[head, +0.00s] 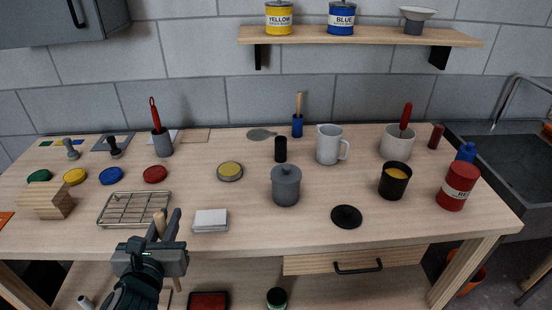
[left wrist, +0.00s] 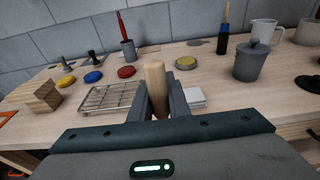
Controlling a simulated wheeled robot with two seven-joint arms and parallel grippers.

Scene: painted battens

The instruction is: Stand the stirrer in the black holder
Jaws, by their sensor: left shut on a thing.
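The stirrer, a pale wooden stick (head: 161,224), is held in my left gripper (head: 166,227) in front of the table's front edge. In the left wrist view the stirrer (left wrist: 155,88) stands up between the two fingers, which are shut on it. Its lower part shows below the gripper in the head view. A small black holder (head: 280,149) stands upright on the table, right of and farther back than the gripper. In the left wrist view the black holder (left wrist: 222,45) partly covers the blue holder behind it. My right gripper is not in view.
A wire rack (head: 134,208) and white pad (head: 210,220) lie near the gripper. A grey lidded pot (head: 286,186) stands in front of the black holder, and a white jug (head: 329,145) to its right. A blue holder (head: 297,131) with a wooden-handled tool stands behind.

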